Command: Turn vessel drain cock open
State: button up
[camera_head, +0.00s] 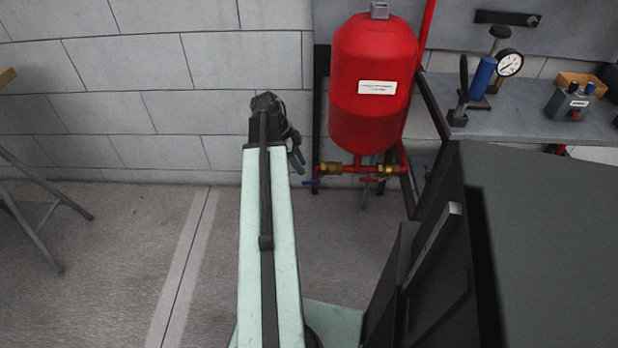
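The red vessel (374,85) hangs upright by the wall, with a white label on its front. Under it runs a red pipe with a brass valve on the left (330,168) and another brass fitting on the right (388,169). No readable label shows which is the drain cock, and the handle positions are too small to tell. My gripper (298,161) is just left of the pipework, seemingly apart from it. Its fingers are too small to tell open from shut.
A grey bench (540,112) at right carries a pressure gauge (509,63), a blue-handled device (483,76) and a control box (570,103). A dark cabinet (545,240) fills the lower right. Trestle legs (40,205) stand at far left. The floor between is clear.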

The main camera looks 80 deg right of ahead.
aim_at(307, 181)
jog(key=b+x, duration=0.6)
jog(key=x, duration=0.1)
jog(key=shift+w+a, duration=0.1)
jog(key=shift+w, duration=0.05)
jog(key=shift+s+f+b, duration=0.3)
jog(key=shift+f+b, duration=0.15)
jog(key=shift+b, duration=0.2)
jog(key=shift+r, duration=0.1)
grip_shut()
dwell(0.6)
